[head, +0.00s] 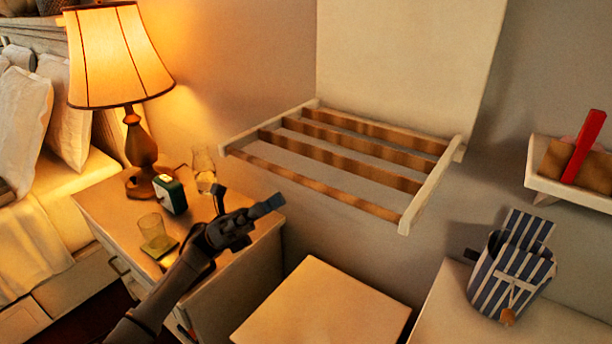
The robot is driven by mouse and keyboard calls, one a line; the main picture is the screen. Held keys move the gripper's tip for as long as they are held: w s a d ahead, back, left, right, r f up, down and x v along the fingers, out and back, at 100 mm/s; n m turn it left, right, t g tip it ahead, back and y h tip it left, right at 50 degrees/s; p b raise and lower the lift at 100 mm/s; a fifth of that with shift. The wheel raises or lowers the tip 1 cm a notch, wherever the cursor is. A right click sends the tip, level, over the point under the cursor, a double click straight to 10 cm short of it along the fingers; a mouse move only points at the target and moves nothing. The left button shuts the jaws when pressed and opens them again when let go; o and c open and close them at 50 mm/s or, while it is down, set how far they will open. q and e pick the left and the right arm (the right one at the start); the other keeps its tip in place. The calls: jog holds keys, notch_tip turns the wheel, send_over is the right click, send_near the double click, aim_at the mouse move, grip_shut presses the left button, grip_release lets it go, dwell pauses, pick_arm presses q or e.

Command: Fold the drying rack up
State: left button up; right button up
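The drying rack (432,186) is mounted on the wall in the middle of the head view. It is folded down, sticking out from the wall, with a white frame and several wooden slats. Nothing hangs on it. My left gripper (248,203) is in front of and below the rack's left side, over the right edge of the nightstand. Its fingers are spread apart with nothing between them, and it appears apart from the rack. My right gripper is not in view.
A lit lamp (142,150), a small clock (170,194) and glasses stand on the nightstand (108,208). A white surface (322,308) lies below the rack. A striped bag (510,275) sits at right, under a wall shelf (570,190). The bed (40,240) is at left.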

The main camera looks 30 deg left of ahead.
aim_at(306, 178)
pick_arm(q)
jog(key=p+x, duration=0.4)
jog(key=x, duration=0.6)
jog(key=shift+r, duration=0.15)
jog(key=shift+d+r, duration=0.35)
jog(key=shift+d, duration=0.15)
grip_shut()
